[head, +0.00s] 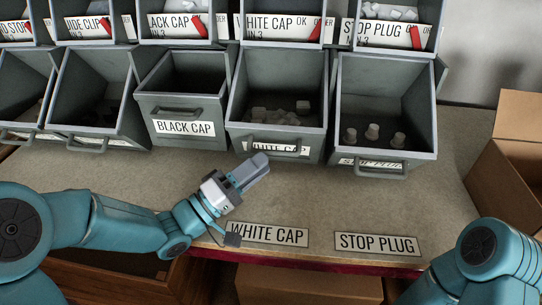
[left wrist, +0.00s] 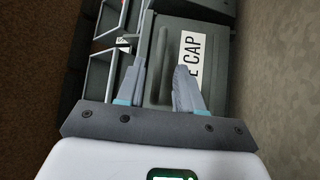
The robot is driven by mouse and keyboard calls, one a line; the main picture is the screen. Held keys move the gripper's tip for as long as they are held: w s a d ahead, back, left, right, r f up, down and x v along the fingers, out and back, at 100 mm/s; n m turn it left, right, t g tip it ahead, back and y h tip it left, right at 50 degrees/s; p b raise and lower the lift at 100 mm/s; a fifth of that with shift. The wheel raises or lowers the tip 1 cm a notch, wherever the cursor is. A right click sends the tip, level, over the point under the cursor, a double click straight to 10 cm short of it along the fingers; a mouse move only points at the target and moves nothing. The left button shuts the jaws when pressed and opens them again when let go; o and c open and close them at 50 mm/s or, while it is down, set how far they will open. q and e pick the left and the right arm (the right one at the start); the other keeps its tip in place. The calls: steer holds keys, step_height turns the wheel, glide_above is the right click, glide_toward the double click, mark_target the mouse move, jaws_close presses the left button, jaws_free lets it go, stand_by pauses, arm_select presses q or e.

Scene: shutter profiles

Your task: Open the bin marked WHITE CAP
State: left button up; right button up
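The grey WHITE CAP bin (head: 236,118) stands in the lower row with several pale caps (head: 275,116) inside. Its handle (head: 275,149) crosses the front and partly hides the label. My left gripper (head: 256,166) is just in front of and below this handle, over the counter. In the left wrist view its two fingers (left wrist: 159,78) are apart, pointing at the bin front (left wrist: 208,34), where the label ends in "E CAP". The right-hand finger overlaps the label. I cannot tell whether the fingers touch the handle. My right gripper is out of view; only part of the right arm shows.
The BLACK CAP bin (head: 180,104) is to the left and the STOP PLUG bin (head: 424,140) to the right. Labelled bins fill the row above. Flat WHITE CAP (head: 268,233) and STOP PLUG (head: 377,244) labels lie on the counter. A cardboard box (head: 510,160) stands at right.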

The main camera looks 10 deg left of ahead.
mark_target(276, 153)
arm_select(q)
steer(key=shift+v, duration=1.15)
steer(key=a+p, duration=0.1)
steer(key=p, duration=0.1)
steer(key=s+a+y+p, duration=0.1)
steer(key=p, duration=0.2)
steer(key=shift+a+r+n, duration=0.15)
steer(key=shift+r+n, duration=0.2)
steer(key=shift+n, duration=0.05)
steer(key=s+a+p, duration=0.1)
steer(key=p, duration=0.1)
steer(key=s+a+n+p, duration=0.1)
steer(key=s+p, duration=0.1)
steer(key=p, duration=0.1)
steer(key=s+a+n+y+p, duration=0.1)
steer(key=s+p, duration=0.1)
steer(key=p, duration=0.1)
steer(key=shift+s+a+g, duration=0.15)
steer(key=shift+a+g, duration=0.15)
steer(key=shift+a, duration=0.1)
steer(key=shift+d, duration=0.2)
steer(key=x, duration=0.5)
steer(key=p+x, duration=0.1)
steer(key=x, duration=0.4)
steer(key=p+x, duration=0.1)
steer(key=x, duration=0.4)
steer(key=shift+w+d+f, duration=0.25)
steer(key=shift+w, duration=0.15)
